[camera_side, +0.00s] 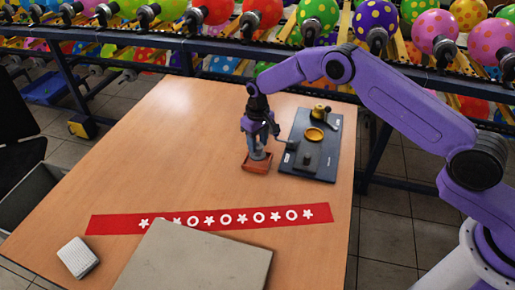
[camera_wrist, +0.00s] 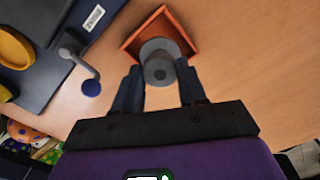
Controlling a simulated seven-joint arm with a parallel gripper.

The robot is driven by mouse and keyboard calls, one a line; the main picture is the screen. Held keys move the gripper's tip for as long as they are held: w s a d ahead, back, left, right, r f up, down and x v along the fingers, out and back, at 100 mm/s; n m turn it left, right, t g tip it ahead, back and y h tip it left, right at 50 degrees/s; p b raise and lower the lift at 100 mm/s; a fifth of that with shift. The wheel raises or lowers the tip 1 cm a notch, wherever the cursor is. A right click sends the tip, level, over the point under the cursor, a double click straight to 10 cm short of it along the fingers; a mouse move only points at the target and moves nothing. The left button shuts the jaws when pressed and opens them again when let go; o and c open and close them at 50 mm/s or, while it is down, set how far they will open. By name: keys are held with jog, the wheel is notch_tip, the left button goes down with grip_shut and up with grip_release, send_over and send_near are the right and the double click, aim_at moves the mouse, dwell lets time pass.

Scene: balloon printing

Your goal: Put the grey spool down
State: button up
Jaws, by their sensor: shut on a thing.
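The grey spool (camera_wrist: 158,72) is between the fingers of my gripper (camera_wrist: 159,66), which is shut on it. In the wrist view the spool's end faces the camera, and an orange-brown square tray (camera_wrist: 137,38) shows around and behind it. In the side view my gripper (camera_side: 258,151) points down over the same small tray (camera_side: 254,169), left of the dark board. The spool is at or just above the tray; I cannot tell whether it touches the tray's floor. The fingers partly hide it in the side view.
A dark board (camera_side: 327,168) with a yellow dish (camera_side: 314,134), a lever and a small dark block lies close to the right. A red strip (camera_side: 270,220) with white shapes, a grey slab (camera_side: 195,262) and a white block (camera_side: 77,257) lie in front. The table's left is clear.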

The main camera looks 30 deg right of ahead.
aim_at(258, 145)
jog(key=shift+f, duration=1.55)
jog(key=shift+f, duration=0.2)
jog(key=o, duration=0.9)
jog(key=shift+r, duration=0.15)
notch_tip(258, 145, up, 12)
jog(key=shift+r, duration=0.1)
